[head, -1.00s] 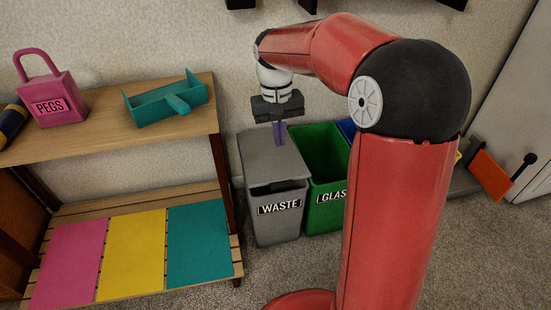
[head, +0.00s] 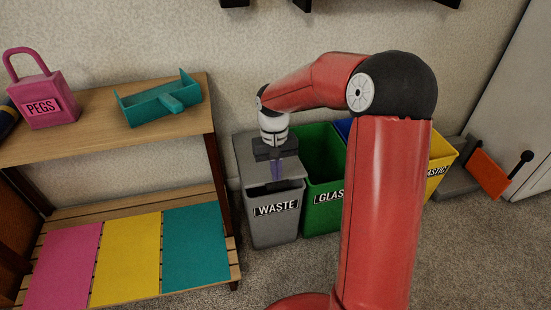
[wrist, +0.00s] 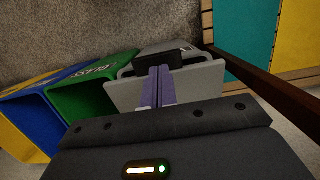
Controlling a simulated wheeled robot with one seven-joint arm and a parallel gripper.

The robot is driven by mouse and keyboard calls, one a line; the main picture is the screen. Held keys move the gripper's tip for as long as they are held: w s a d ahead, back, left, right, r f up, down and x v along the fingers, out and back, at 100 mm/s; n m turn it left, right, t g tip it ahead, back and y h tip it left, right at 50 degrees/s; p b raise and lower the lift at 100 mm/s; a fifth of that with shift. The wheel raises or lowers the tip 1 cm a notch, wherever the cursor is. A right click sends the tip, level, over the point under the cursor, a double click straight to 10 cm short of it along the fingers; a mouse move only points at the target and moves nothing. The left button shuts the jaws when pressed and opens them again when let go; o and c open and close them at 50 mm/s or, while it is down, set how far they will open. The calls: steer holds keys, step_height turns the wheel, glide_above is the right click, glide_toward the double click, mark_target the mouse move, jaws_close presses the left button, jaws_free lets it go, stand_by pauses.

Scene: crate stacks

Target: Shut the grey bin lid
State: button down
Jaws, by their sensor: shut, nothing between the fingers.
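The grey bin (head: 273,222), labelled WASTE, stands on the carpet beside the shelf. Its grey lid (head: 246,150) lies over its top, and a dark strip shows at the front edge; I cannot tell whether it is fully down. My gripper (head: 277,179) is shut and empty, its purple fingers pointing down at the front part of the lid. In the wrist view the lid (wrist: 205,85) lies under the fingertips (wrist: 158,72), with a black patch at its front edge. I cannot tell whether they touch.
A green glass bin (head: 320,190) stands close on the right, with a blue bin (head: 344,128) and a yellow bin (head: 440,165) beyond. The wooden shelf (head: 222,185) is close on the left, holding a pink PEGS block (head: 42,95) and a teal tray (head: 155,106). Carpet in front is clear.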

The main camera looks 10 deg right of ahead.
mark_target(277, 184)
steer(key=shift+s+f, duration=0.1)
steer(key=shift+f, duration=0.65)
steer(key=f+b, duration=0.1)
steer(key=f, duration=0.1)
steer(key=s+f+b, duration=0.1)
steer(key=f, duration=0.2)
steer(key=shift+s+f+b, duration=0.2)
steer(key=shift+f+b, duration=0.15)
steer(key=shift+f, duration=0.2)
step_height(277, 184, up, 15)
steer(key=p, duration=0.5)
steer(key=shift+p, duration=0.35)
